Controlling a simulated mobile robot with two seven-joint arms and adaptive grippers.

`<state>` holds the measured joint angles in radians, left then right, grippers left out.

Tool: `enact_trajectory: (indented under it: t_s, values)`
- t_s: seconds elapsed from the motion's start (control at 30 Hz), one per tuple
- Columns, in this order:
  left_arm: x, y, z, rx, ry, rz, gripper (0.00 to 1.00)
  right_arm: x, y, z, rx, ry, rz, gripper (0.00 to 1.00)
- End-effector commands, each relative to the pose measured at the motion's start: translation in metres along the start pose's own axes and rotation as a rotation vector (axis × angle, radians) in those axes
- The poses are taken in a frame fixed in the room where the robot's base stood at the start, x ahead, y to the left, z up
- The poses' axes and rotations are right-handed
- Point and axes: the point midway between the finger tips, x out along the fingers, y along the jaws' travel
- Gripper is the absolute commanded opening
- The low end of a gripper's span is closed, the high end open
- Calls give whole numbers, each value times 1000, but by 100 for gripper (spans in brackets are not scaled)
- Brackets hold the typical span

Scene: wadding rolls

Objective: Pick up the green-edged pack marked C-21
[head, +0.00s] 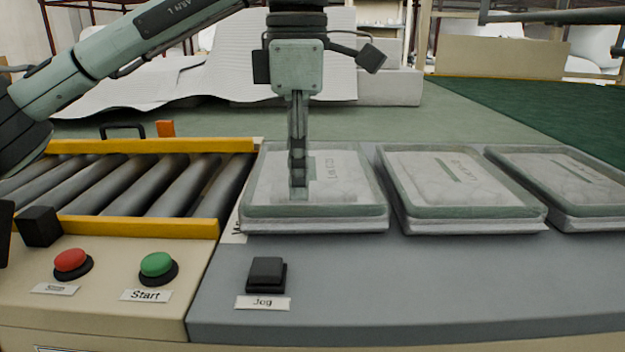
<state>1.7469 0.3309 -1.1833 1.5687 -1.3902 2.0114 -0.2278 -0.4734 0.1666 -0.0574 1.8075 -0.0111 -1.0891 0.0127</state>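Three clear-wrapped pale packs with green edges lie in a row on the grey table. The left pack (345,192) is under my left gripper (298,192). The middle pack (465,188) and the right pack (575,182) lie apart from it. Each has small printed marking, too blurred to tell which reads C-21. My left gripper points straight down over the left pack, fingertips at or just above its top. I see it edge-on, so its opening is hidden, and I cannot tell whether it touches. My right gripper is not in view.
A roller conveyor (140,185) with yellow rails adjoins on the left. A red button (71,262), a green Start button (157,266) and a black Jog button (267,273) sit in front. White wadding sheets (250,75) lie behind. The grey table front (420,285) is clear.

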Motion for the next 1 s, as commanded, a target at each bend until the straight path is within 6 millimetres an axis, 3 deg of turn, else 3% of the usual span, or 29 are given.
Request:
enact_trajectory:
  t_s: [0.1,0.27,0.5,0.67,1.0]
  values:
    - [20,-2,0,1,-1,-5,21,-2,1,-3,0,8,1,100]
    - [33,-2,0,0,-2,-3,21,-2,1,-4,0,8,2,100]
    - [33,-2,0,0,-2,-1,19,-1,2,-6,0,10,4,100]
    - [33,-2,0,0,-2,-2,0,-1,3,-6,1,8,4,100]
    - [33,-2,0,0,-3,-1,0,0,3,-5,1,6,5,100]
